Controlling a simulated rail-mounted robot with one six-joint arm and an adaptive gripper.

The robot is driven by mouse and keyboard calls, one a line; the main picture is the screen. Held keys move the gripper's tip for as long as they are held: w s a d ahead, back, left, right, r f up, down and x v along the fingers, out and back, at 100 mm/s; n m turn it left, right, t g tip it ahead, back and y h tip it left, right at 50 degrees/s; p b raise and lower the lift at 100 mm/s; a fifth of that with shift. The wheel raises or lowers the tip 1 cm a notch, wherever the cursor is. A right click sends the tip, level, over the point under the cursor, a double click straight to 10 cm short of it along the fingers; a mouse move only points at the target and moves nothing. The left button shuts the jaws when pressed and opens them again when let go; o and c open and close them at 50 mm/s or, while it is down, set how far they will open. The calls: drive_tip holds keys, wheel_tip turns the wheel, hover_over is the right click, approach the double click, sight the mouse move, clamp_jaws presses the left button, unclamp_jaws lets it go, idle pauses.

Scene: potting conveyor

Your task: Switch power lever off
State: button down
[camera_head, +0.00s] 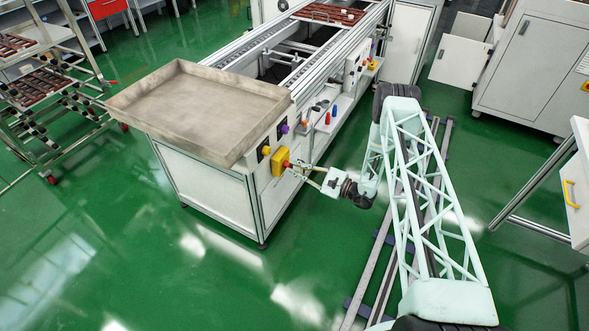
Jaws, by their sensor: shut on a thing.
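The power lever (287,164) looks like a small red handle on a yellow switch box (279,160), on the end panel of the conveyor frame. My gripper (295,168) reaches it from the right, with its fingers pointing left at the red handle. The fingers are shut on the lever. They partly cover it, and it is too small to tell which way the lever is turned.
A grey tray (150,102) sits on the conveyor's near end, above the panel. A smaller yellow-marked switch (265,151) and a purple knob (284,129) are close by. A shelf with coloured bottles (326,117) is behind. Green floor (300,270) is clear in front.

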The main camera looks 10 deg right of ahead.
idle(0.3)
drive_tip(key=c, duration=2.7)
unclamp_jaws()
drive_tip(key=shift+s+d, duration=0.1)
drive_tip(key=shift+v, duration=5.85)
drive_tip(key=shift+r, duration=0.1)
